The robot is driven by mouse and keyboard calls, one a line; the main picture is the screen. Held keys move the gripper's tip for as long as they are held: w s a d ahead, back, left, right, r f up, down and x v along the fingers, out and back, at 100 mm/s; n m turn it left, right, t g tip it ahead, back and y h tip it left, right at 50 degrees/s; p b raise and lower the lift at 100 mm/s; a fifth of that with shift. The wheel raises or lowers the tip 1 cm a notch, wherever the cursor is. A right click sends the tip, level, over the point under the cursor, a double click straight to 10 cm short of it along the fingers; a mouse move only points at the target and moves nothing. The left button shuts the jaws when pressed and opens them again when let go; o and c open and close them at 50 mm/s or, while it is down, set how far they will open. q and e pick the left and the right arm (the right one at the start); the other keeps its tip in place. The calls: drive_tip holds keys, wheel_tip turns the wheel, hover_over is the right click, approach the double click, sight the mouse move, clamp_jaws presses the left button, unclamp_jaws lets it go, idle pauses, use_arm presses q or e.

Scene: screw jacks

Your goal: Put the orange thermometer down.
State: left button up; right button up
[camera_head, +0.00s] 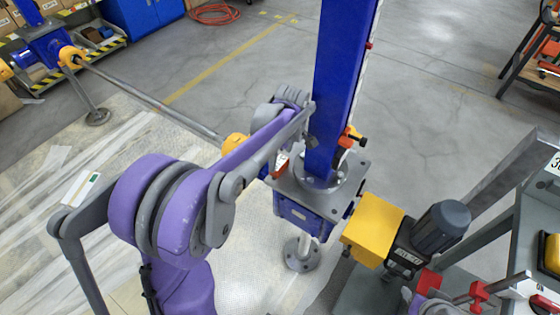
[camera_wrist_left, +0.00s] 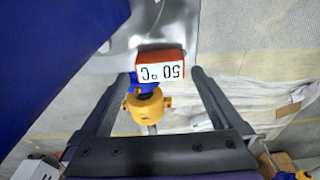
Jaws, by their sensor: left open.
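The orange thermometer (camera_wrist_left: 161,66) is a small block with a white face reading "50 °C", upside down in the left wrist view. It is against the grey metal of the screw jack; whether it rests on it is not clear. An orange and white bit, likely the thermometer (camera_head: 282,160), shows in the head view beside the jack housing (camera_head: 305,212), partly hidden by my left arm. My left gripper (camera_wrist_left: 163,73) is open, one finger on each side of the thermometer, with gaps. In the head view my left gripper is mostly hidden behind my arm.
A tall blue column (camera_head: 342,80) rises from the jack. A yellow coupling (camera_head: 374,228) and dark motor (camera_head: 442,228) are to its right. A long shaft (camera_head: 150,100) runs to another jack at upper left. A grey workbench stands at right. Open floor (camera_head: 440,110) lies behind.

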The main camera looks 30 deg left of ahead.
sight(282, 166)
use_arm(q)
drive_tip(key=r, duration=0.3)
drive_tip(key=shift+s+d+r, duration=0.1)
drive_tip(key=shift+d, duration=0.15)
drive_tip(key=shift+s+d+r, duration=0.15)
drive_tip(key=shift+s+r, duration=0.05)
drive_tip(key=s+d+f+m+t, duration=0.1)
drive_tip(key=s+d+m, duration=0.3)
drive_tip(key=s+m, duration=0.4)
drive_tip(key=s+d+f+m+t+h, duration=0.1)
drive_tip(key=s+d+m+t, duration=0.3)
drive_tip(key=s+m, duration=0.5)
drive_tip(key=s+d, duration=0.1)
drive_tip(key=s, duration=0.2)
drive_tip(key=shift+f, duration=0.15)
idle(3.6)
